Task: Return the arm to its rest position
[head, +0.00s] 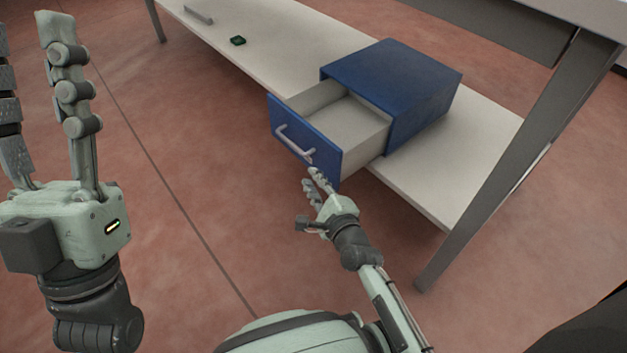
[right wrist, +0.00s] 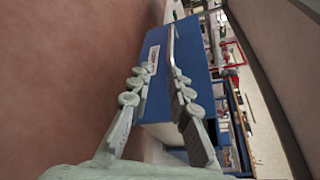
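My right gripper (head: 309,177) is just below the front of the open drawer, close to the lower end of its grey handle (head: 294,142). In the right wrist view its two fingers (right wrist: 162,72) are apart with nothing clearly held between them. The handle (right wrist: 171,42) shows just beyond the right fingertip; I cannot tell whether they touch. My left gripper (head: 35,50) is large at the left edge, its fingers upright, apart and empty.
The blue drawer box (head: 395,78) stands on a low white shelf (head: 475,165), its blue-fronted drawer (head: 318,148) pulled out. The visible drawer interior looks empty. A small dark green item (head: 238,41) and a grey handle-like bar (head: 198,14) lie farther back. A grey table leg (head: 520,160) stands right.

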